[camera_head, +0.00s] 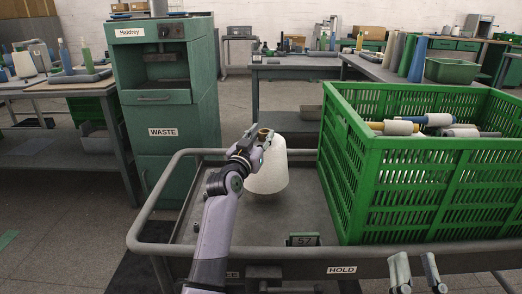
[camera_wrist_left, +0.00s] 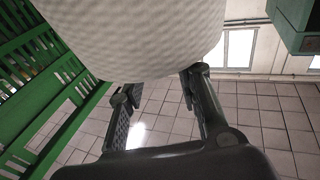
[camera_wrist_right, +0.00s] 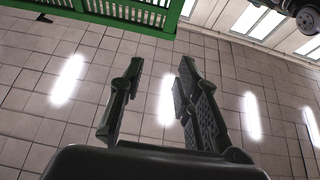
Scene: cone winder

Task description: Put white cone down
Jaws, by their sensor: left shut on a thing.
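The white cone (camera_head: 268,174) is upright over the grey cart's deck (camera_head: 302,205), left of the green crate. I cannot tell whether its base touches the deck. My left gripper (camera_head: 262,139) is shut on the cone's narrow top, where a brown tube end shows. In the left wrist view the white cone (camera_wrist_left: 130,35) fills the upper middle, beyond the fingers (camera_wrist_left: 160,88). My right gripper (camera_head: 415,268) is at the bottom right, in front of the cart. In the right wrist view its fingers (camera_wrist_right: 160,70) are apart with nothing between them.
The green crate (camera_head: 437,197) stands on the cart's right part and holds several cones and tubes. A green waste cabinet (camera_head: 165,95) stands behind left.

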